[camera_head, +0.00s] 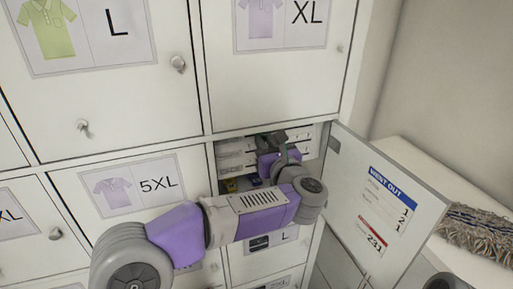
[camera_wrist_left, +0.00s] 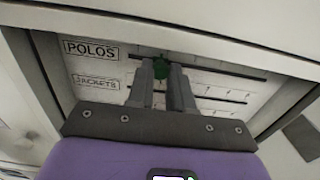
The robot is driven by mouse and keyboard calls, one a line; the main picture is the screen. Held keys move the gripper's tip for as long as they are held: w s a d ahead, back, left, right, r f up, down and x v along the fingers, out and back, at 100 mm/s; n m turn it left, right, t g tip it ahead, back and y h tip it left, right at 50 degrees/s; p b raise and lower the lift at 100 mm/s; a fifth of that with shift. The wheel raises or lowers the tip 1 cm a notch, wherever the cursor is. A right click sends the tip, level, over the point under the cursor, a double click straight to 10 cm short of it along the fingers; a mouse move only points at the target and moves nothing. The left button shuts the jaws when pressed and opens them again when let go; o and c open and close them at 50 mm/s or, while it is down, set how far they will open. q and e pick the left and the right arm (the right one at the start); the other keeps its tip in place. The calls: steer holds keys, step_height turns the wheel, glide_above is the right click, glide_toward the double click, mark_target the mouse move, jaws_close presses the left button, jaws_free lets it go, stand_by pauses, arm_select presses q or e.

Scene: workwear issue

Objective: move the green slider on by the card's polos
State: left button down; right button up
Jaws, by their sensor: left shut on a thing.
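The green slider (camera_wrist_left: 175,72) sits on the upper rail in the left wrist view, beside the label POLOS (camera_wrist_left: 91,50). My left gripper (camera_wrist_left: 173,66) is shut on it, a finger on either side. In the head view my left gripper (camera_head: 277,140) reaches into the open locker, and its fingers and the slider are hard to make out. The card (camera_head: 388,207) hangs on the open door's inner face. Its blue heading reads WENT OUT; its small rows are too blurred to read surely.
A lower rail labelled JACKETS (camera_wrist_left: 97,82) runs below the POLOS rail. The open locker door (camera_head: 349,181) stands to the right of my arm. Shut lockers with polo pictures surround the opening. A mop head (camera_head: 478,234) lies on a white surface at right.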

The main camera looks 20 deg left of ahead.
arm_select(q)
steer(key=shift+w+d, duration=0.2)
steer(key=shift+d, duration=0.1)
steer(key=c, duration=1)
jaws_free()
steer(key=b+v, duration=0.1)
steer(key=v, duration=0.6)
steer(key=shift+s+d+b, duration=0.2)
steer(key=shift+s+b, duration=0.1)
steer(key=shift+b, duration=0.05)
